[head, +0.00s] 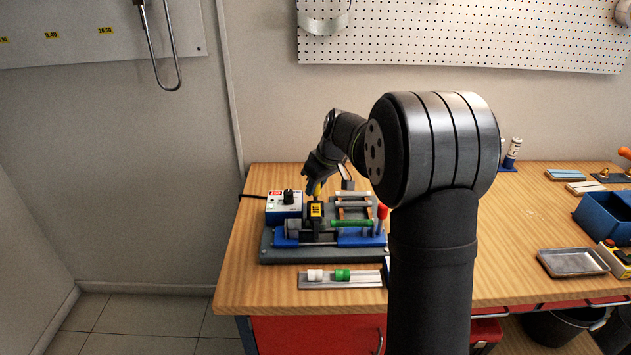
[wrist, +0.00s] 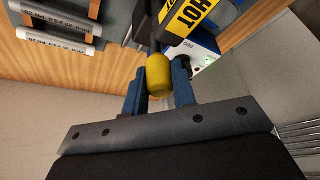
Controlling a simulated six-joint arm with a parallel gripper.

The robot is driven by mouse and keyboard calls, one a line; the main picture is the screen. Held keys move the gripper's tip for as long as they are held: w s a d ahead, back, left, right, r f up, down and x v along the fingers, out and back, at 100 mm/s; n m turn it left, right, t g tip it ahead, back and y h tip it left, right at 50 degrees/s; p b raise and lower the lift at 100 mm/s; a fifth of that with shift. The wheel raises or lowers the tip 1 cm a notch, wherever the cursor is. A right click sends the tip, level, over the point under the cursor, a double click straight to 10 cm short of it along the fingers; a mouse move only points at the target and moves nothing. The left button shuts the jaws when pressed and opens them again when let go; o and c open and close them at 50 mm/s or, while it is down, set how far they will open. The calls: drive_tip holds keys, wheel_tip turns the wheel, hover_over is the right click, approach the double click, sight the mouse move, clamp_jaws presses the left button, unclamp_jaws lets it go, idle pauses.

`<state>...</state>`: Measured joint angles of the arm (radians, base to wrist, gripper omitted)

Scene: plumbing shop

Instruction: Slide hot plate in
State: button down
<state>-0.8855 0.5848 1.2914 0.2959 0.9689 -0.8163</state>
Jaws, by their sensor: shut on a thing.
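The hot plate is a dark plate with a yellow HOT label (head: 316,210); it stands in the blue and grey fixture (head: 280,250) on the bench. In the wrist view its HOT label (wrist: 190,14) is at the top, near the yellow knob-like handle (wrist: 158,74). My gripper (wrist: 158,80) is shut on this yellow handle, one blue finger on each side. In the head view my gripper (head: 314,186) comes down from above onto the handle, just over the label. The plate's lower part is hidden among the fixture parts.
A control box (head: 284,205) stands left of the plate. A green pipe (head: 352,223) and a small rack (head: 354,200) are at its right. A tray (head: 362,281) with white and green fittings lies in front. The bench's left end (head: 238,270) is clear.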

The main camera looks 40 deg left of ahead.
drive_tip(key=shift+s, duration=0.15)
drive_tip(key=c, duration=1.2)
unclamp_jaws()
drive_tip(key=shift+s, duration=0.1)
drive_tip(key=shift+o, duration=0.2)
drive_tip(key=shift+r, duration=0.1)
drive_tip(key=v, duration=1.7)
drive_tip(key=shift+r, duration=0.1)
